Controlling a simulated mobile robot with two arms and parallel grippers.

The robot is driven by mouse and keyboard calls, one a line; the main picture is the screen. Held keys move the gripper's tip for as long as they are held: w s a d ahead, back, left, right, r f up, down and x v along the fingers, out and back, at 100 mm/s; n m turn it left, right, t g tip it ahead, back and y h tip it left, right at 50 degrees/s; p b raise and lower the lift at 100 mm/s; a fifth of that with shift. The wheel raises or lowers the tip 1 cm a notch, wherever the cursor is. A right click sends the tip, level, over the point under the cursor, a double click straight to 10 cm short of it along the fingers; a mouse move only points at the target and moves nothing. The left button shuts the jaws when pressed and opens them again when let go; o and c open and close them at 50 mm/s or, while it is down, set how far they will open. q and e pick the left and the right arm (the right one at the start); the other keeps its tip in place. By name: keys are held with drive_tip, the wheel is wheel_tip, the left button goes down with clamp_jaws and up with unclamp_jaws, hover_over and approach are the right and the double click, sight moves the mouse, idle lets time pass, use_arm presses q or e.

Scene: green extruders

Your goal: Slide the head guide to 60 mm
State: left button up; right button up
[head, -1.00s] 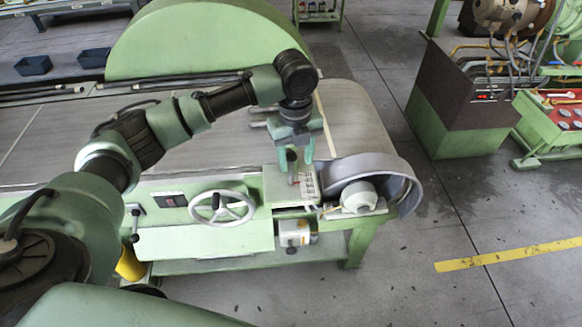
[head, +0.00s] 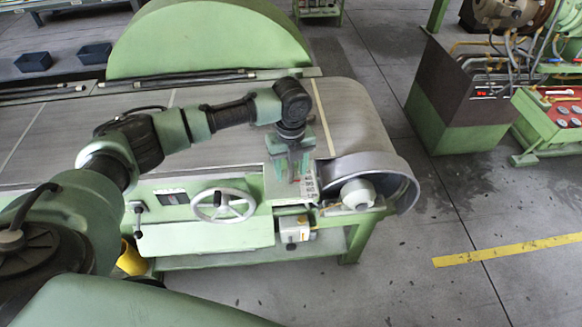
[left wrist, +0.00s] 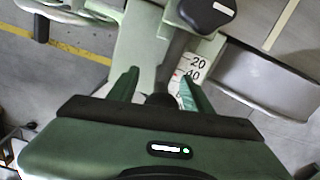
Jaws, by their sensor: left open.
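The machine's scale plate (head: 308,187) is white with dark marks, beside the grey drum end. In the left wrist view the scale (left wrist: 193,70) shows 20 and 40; its lower part is hidden by my finger. A dark bar with a black rounded knob (left wrist: 207,14), which seems to be the head guide's handle, runs down toward my jaws. My left gripper (head: 294,166) points down just left of the scale. In the left wrist view its green fingers (left wrist: 158,82) are apart, on either side of the bar's lower end. I cannot tell whether they touch it.
A handwheel (head: 222,205) is on the machine's front, left of the gripper. The grey drum guard (head: 408,185) curves close on the right. A wide grey belt (head: 230,125) lies behind. Floor with a yellow stripe (head: 510,251) is free at the right.

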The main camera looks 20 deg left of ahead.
use_arm(q)
drive_tip(key=shift+c, duration=0.3)
clamp_jaws()
drive_tip(key=shift+r, duration=0.15)
idle(0.9)
